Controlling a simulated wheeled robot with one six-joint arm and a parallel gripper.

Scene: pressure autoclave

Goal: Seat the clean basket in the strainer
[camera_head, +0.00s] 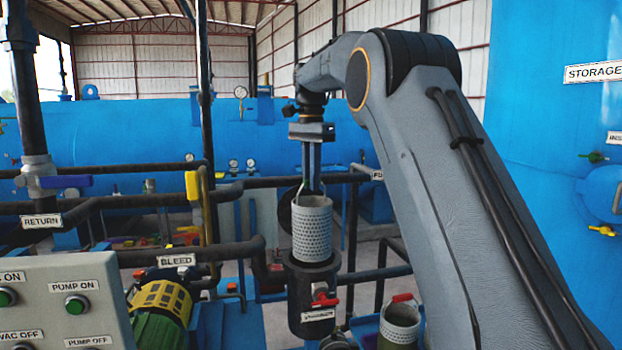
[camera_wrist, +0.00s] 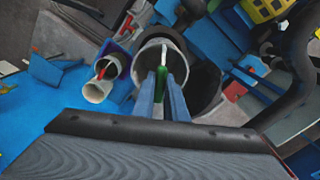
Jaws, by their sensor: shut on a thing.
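The clean basket (camera_head: 312,232) is a light grey perforated cylinder, upright in the head view. My gripper (camera_head: 311,188) is above it, shut on its handle; the green grip shows between the fingers in the wrist view (camera_wrist: 161,82). The strainer (camera_head: 310,278) is a dark upright cylinder directly below, with a red-handled valve on its front. The basket's lower end meets the strainer's top in the head view; whether it is inside the mouth I cannot tell.
Another basket with a red handle (camera_head: 401,322) stands at the lower right, in a dark container. A dark round lid-like disc (camera_head: 287,205) is behind the held basket. Black pipes (camera_head: 238,251) run left of the strainer; a yellow-green pump (camera_head: 163,305) and control panel (camera_head: 60,300) are further left.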

